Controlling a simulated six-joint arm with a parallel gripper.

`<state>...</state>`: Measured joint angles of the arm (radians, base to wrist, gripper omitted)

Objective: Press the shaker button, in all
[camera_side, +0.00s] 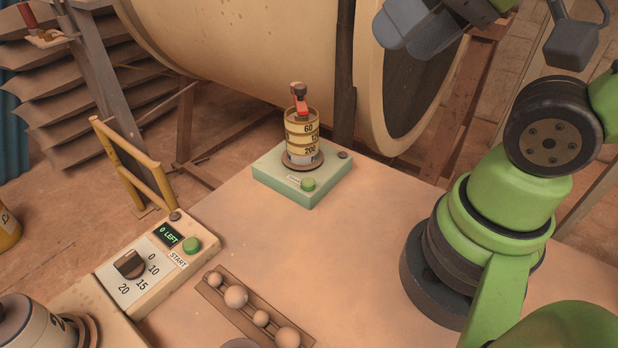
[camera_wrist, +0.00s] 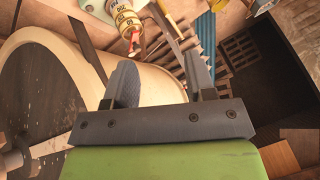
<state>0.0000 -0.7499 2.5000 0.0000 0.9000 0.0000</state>
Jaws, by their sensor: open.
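The shaker has a pale green base (camera_side: 270,180) with a round green button (camera_side: 308,184) on its front corner. A yellow sieve stack (camera_side: 301,145) marked 60 and 200 stands upright on the base, with a red clamp (camera_side: 301,104) on top. In the wrist view the stack (camera_wrist: 123,17) shows at the top edge; I cannot make out the button there. My gripper (camera_side: 412,35) is high at the top right of the side view, well apart from the shaker. Its jaws (camera_wrist: 158,72) are open and empty in the wrist view.
A control box (camera_side: 150,265) at left has a dial (camera_side: 130,265), a "0 LEFT" display (camera_side: 168,236) and a green START button (camera_side: 191,245). A yellow handle (camera_side: 135,165) stands behind it. A rack of balls (camera_side: 236,297) lies in front. A large drum (camera_side: 230,60) stands behind the table.

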